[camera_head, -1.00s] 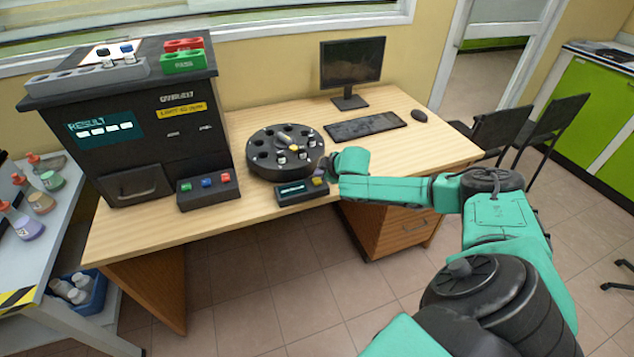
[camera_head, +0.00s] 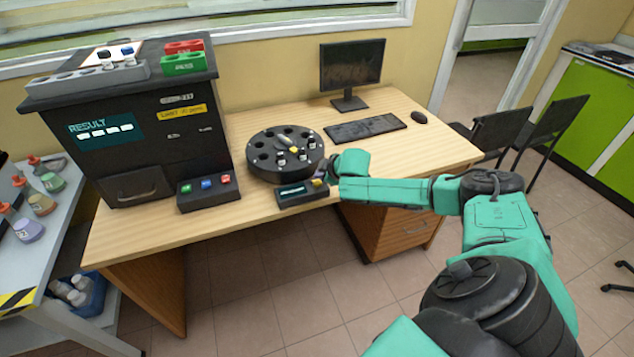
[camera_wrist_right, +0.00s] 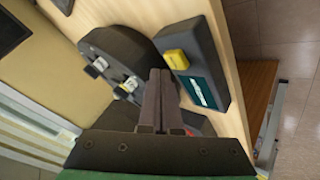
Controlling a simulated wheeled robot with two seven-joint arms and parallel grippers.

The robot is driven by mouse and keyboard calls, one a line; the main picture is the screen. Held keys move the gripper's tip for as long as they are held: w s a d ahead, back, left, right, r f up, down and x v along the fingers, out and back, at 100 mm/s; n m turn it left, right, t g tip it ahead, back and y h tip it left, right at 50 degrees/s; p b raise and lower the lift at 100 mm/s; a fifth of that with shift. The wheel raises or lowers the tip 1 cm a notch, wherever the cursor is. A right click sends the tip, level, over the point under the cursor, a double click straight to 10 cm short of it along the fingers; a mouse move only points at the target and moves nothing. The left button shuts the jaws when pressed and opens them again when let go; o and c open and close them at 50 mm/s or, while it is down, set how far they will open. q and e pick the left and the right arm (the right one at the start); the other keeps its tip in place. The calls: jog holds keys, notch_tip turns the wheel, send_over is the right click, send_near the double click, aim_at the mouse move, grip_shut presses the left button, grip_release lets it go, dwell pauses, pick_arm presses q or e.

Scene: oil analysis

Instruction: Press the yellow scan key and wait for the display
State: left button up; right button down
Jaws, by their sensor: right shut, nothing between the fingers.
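The small dark scan unit (camera_head: 309,196) stands at the table's front edge, before the black round carousel (camera_head: 262,170). Its yellow key (camera_head: 318,183) is at its right end, and its teal display (camera_head: 292,190) bears a pale line too small to read. In the wrist view the yellow key (camera_wrist_right: 177,59) and display (camera_wrist_right: 198,92) are plain, with a pale bar on the display. My right gripper (camera_wrist_right: 157,72) is shut and empty, its fingertips beside the key in the picture; I cannot tell whether they touch. My left gripper is out of view.
The carousel carries several vials. Left of it are a button box (camera_head: 208,195) and a black analyser (camera_head: 160,160) with a "RESULT" screen. A monitor (camera_head: 350,65), keyboard (camera_head: 365,131) and mouse (camera_head: 419,115) are behind. The table's right part is clear.

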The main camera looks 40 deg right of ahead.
aim_at(320, 183)
jog(key=shift+f, duration=0.1)
dwell(0.7)
jog(key=shift+f, duration=0.3)
jog(key=shift+f+b, duration=0.3)
jog(key=shift+f, duration=0.3)
dwell(0.6)
jog(key=shift+r, duration=0.1)
jog(key=shift+r+p, duration=0.9)
jog(key=shift+p, duration=0.25)
notch_tip(320, 183, up, 5)
jog(key=p, duration=0.5)
jog(key=shift+r+p, duration=0.1)
jog(key=shift+p, duration=0.25)
